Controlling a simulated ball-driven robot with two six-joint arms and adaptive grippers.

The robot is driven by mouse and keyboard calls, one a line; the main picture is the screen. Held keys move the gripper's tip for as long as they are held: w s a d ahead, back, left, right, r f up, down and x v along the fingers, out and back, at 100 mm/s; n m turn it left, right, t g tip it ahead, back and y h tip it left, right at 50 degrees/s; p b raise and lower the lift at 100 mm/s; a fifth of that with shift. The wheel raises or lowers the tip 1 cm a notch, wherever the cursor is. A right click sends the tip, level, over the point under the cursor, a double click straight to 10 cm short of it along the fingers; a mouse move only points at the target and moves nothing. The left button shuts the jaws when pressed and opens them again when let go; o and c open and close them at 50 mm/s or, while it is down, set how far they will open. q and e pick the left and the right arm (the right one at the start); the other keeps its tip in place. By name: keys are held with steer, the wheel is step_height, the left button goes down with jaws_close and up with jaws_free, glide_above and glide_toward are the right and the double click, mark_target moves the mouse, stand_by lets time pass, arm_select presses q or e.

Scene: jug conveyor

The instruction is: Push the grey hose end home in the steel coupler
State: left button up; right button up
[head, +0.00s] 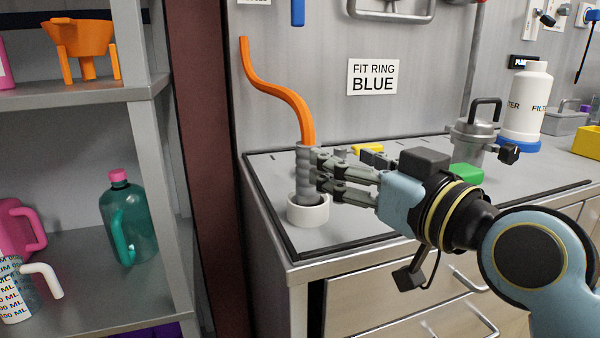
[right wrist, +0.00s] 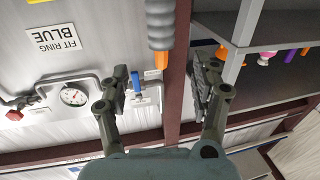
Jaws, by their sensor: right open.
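The grey ribbed hose end (head: 303,160) sits at the lower end of an orange hose (head: 280,90) and stands upright. Its lower tip goes into the mouth of the pale round coupler (head: 308,214) on the bench; how deep it sits I cannot tell. My right gripper (head: 322,173) is open, reaching in from the right with its fingertips at the hose end's right side. In the right wrist view the open fingers (right wrist: 160,78) lie apart, with the grey hose end (right wrist: 160,24) at the top, in line with the gap between them. My left gripper is not in view.
The bench top (head: 370,215) is clear in front of the coupler. Behind my right gripper are a green block (head: 466,174), a grey lidded jug (head: 470,142) and a white filter bottle (head: 524,105). Shelves with a teal jug (head: 130,220) stand left, past a dark red post (head: 205,150).

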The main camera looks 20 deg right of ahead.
mark_target(308, 152)
steer(key=x, duration=0.6)
steer(key=f+x, duration=0.1)
steer(key=x, duration=0.2)
steer(key=shift+w+a, duration=0.2)
steer(key=shift+w, duration=0.05)
jaws_close()
